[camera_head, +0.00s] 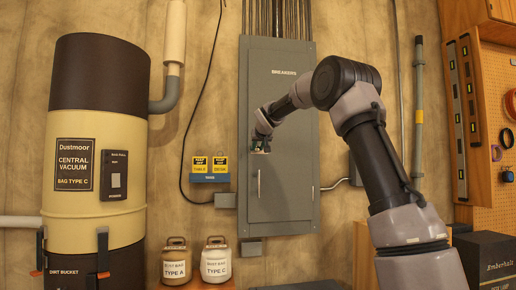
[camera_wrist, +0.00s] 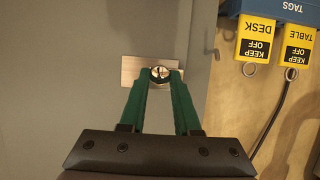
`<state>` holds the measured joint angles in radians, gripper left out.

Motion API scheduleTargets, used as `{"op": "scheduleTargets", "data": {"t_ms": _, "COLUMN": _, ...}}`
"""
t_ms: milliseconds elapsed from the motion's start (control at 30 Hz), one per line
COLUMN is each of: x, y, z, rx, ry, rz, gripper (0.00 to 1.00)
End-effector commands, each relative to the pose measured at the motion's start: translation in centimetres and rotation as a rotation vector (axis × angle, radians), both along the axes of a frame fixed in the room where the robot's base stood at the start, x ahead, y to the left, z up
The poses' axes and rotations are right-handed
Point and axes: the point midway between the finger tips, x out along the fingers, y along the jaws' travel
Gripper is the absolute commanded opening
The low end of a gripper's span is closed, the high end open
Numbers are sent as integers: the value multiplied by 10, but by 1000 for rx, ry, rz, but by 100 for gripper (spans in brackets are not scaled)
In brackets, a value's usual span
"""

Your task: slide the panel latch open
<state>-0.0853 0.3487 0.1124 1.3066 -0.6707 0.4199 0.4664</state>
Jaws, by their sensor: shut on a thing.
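The grey breaker panel (camera_head: 283,90), labelled BREAKERS, hangs on the wall in the middle of the head view, its door flat against the box. The latch in the wrist view is a light metal plate (camera_wrist: 132,70) with a round knob (camera_wrist: 160,72). My gripper (camera_head: 262,146) is at the panel's left side, around mid-height, and hides most of the latch in the head view. In the wrist view its two green fingers (camera_wrist: 160,82) are shut on the knob from either side. The plate shows on both sides of the fingers.
Yellow KEEP OFF tags (camera_head: 221,165) hang on a blue holder just left of the panel. A large vacuum tank (camera_head: 122,120) stands farther left. Two jars (camera_head: 216,265) sit below the tags. A pegboard with levels (camera_head: 468,85) is at the right. The wall above the tags is mostly clear.

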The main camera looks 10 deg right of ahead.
Motion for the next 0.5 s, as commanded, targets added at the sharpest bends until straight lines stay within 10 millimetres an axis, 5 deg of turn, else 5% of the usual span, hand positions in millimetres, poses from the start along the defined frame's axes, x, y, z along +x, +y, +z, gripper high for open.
{"op": "scheduleTargets", "data": {"t_ms": 300, "x": 0, "y": -2, "z": 0, "rx": 0, "ry": -1, "rz": -1, "gripper": 0}}
{"op": "scheduleTargets", "data": {"t_ms": 500, "x": 0, "y": -30, "z": 1, "rx": 1, "ry": -1, "rz": -4, "gripper": 0}}
